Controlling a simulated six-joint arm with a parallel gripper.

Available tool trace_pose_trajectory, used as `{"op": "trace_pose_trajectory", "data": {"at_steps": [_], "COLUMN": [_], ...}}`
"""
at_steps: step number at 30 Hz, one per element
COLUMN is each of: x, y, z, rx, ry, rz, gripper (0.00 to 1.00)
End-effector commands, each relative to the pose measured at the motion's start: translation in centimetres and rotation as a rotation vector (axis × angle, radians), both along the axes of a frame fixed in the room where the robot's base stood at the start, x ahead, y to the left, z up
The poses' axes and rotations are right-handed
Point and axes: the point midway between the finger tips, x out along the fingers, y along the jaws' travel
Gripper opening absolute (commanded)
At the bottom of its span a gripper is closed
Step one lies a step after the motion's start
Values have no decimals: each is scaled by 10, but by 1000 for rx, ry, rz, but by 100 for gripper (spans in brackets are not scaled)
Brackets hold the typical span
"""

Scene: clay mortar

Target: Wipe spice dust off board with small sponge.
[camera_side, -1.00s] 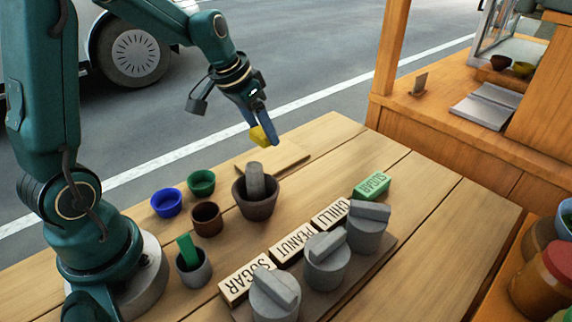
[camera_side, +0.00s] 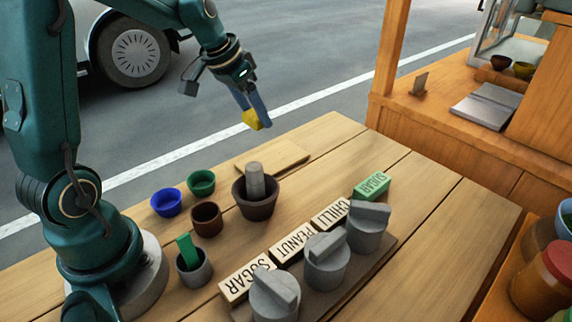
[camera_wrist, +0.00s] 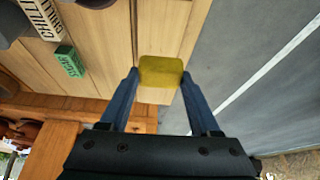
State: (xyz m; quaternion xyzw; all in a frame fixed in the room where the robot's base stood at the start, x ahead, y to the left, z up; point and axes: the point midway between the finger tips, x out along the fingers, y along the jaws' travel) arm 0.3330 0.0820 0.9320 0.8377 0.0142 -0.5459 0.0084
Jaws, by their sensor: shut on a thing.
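My gripper (camera_side: 257,110) is shut on a small yellow sponge (camera_side: 251,119), held in the air above the back edge of the table. In the wrist view the sponge (camera_wrist: 161,72) sits between the two blue fingers. The wooden board (camera_side: 284,157) lies flat on the table behind the mortar, below and in front of the sponge, apart from it. The mortar hides part of the board's near side. I cannot make out any spice dust on the board.
The clay mortar with a grey pestle (camera_side: 256,180) stands beside the board. A blue bowl (camera_side: 166,203), green bowl (camera_side: 201,183), brown cup (camera_side: 207,219) and grey cup with green tool (camera_side: 193,266) are left. Labelled blocks and lidded grey jars (camera_side: 326,260) line the front. The right tabletop is clear.

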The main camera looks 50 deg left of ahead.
Motion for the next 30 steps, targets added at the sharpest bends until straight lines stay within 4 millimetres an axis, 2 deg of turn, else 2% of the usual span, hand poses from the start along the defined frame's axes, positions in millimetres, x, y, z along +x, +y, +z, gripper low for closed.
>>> {"op": "trace_pose_trajectory", "data": {"at_steps": [6,10,20,30], "x": [40,54,56,56], "y": [5,3,-2,-2], "z": [-8,-17,-37,-67], "rx": [4,3,-3,-4], "ry": [-3,5,25,25], "rz": [-4,-18,-35,-34], "gripper": [19,19,19,19]}}
